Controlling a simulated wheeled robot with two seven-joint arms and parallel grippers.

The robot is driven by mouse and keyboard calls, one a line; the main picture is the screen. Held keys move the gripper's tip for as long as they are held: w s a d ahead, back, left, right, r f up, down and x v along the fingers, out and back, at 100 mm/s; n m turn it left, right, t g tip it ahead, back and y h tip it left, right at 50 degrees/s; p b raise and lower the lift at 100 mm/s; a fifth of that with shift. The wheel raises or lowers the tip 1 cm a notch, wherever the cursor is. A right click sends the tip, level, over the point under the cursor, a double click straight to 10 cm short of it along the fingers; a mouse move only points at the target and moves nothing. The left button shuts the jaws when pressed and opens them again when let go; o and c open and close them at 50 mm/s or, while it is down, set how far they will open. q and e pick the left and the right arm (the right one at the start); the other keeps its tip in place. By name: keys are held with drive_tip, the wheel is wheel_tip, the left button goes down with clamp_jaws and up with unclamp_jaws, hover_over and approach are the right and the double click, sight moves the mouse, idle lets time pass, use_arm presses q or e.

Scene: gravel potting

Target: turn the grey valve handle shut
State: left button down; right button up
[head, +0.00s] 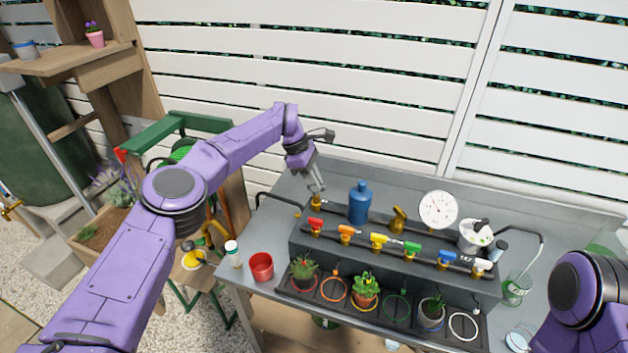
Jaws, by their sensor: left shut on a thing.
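My left gripper (318,188) reaches down from the left to the back left end of the pipe on the grey bench. Its fingers are shut at the top of a brass valve body (316,201). The grey valve handle is mostly hidden between and behind the fingers, so its angle cannot be told. My right gripper is out of view; only part of my right arm shows at the lower right.
Along the dark manifold (390,262) stand several coloured valves, a blue bottle (360,203), a brass fitting (398,219) and a round gauge (438,209). Potted plants sit in the front tray (380,316). A red cup (261,267) stands at the left; the back of the bench is clear.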

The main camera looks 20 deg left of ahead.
use_arm(q)
drive_tip(key=shift+m, duration=0.6)
drive_tip(key=c, duration=1.1)
unclamp_jaws()
drive_tip(key=shift+c, duration=0.2)
drive_tip(key=shift+r, duration=0.1)
drive_tip(key=b+v, duration=0.1)
drive_tip(key=v, duration=0.1)
drive_tip(key=shift+w+a+r, duration=0.15)
drive_tip(key=shift+r, duration=0.15)
drive_tip(key=v, duration=0.2)
drive_tip(key=shift+r, duration=0.3)
drive_tip(key=p+v, duration=0.5)
drive_tip(key=p, duration=0.1)
drive_tip(key=shift+a+r+p, duration=0.1)
drive_tip(key=shift+p, duration=0.2)
